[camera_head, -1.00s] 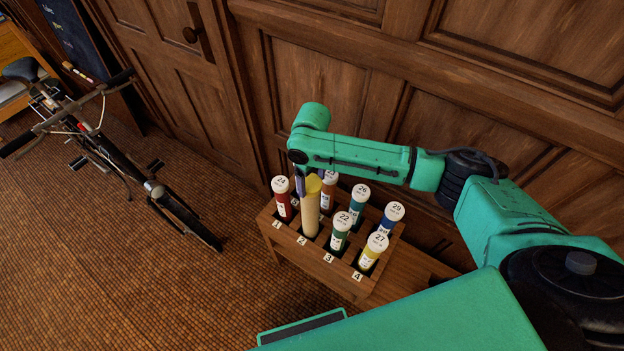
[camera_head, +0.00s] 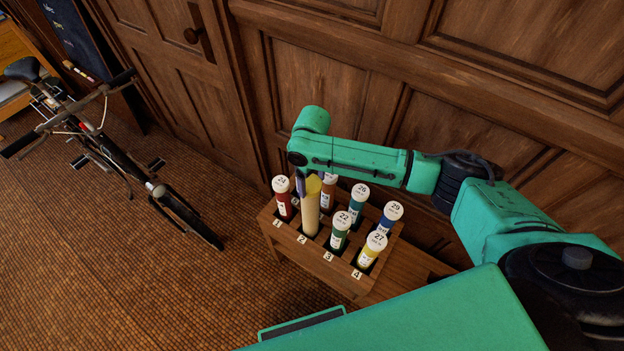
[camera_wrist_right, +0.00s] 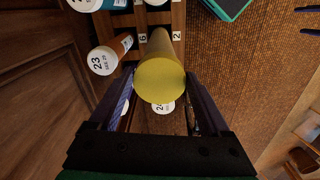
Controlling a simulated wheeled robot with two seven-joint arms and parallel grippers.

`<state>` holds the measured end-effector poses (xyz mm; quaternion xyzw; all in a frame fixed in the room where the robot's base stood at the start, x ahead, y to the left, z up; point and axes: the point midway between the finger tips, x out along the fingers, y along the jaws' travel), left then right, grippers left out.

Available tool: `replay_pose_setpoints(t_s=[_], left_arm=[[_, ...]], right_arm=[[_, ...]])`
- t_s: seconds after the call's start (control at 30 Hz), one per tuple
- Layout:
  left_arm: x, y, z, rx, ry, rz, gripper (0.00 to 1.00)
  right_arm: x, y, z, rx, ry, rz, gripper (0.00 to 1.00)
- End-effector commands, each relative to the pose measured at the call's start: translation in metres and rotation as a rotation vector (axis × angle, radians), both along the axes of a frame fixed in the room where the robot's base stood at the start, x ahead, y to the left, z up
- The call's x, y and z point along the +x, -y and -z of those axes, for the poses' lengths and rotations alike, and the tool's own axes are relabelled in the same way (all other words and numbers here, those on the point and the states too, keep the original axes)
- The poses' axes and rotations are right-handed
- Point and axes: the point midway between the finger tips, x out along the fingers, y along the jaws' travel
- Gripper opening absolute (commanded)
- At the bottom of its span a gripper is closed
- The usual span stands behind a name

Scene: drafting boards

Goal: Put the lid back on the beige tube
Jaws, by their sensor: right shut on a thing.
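The beige tube (camera_head: 311,214) stands upright in the rack at the slot marked 2 and rises above its neighbours. It also shows in the right wrist view (camera_wrist_right: 160,47). A plain mustard-yellow lid (camera_head: 314,182) is at its top, and its round face shows large in the right wrist view (camera_wrist_right: 160,80). My right gripper (camera_wrist_right: 161,88) is above the tube, its two fingers on either side of the lid, shut on it. I cannot tell whether the lid is fully seated or a small gap remains. My left gripper is not in view.
The wooden rack (camera_head: 318,264) holds several white-capped tubes close by, including red 24 (camera_head: 283,204), green 22 (camera_head: 339,234) and brown 23 (camera_wrist_right: 107,56). A panelled wall (camera_head: 330,80) stands behind. A bicycle (camera_head: 115,155) stands at the left, with open floor between.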

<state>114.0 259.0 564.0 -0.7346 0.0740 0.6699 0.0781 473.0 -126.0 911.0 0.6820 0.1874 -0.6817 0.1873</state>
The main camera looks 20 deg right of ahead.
Motion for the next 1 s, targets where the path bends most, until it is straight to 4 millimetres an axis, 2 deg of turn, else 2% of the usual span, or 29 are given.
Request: replay_pose_setpoints(t_s=[0.4,0.43,0.47,0.83,1.0], left_arm=[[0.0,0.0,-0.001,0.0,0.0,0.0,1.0],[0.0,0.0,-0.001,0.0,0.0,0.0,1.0],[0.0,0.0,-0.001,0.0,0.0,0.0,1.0],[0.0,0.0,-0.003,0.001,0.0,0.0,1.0],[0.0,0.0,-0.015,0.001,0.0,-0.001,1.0]], right_arm=[[0.0,0.0,0.0,0.001,0.001,0.0,0.3],[0.0,0.0,0.0,0.001,0.001,0.0,0.93],[0.0,0.0,0.0,0.001,0.001,0.0,1.0],[0.0,0.0,-0.001,0.001,0.001,0.0,1.0],[0.0,0.0,-0.012,0.0,0.0,0.0,1.0]])
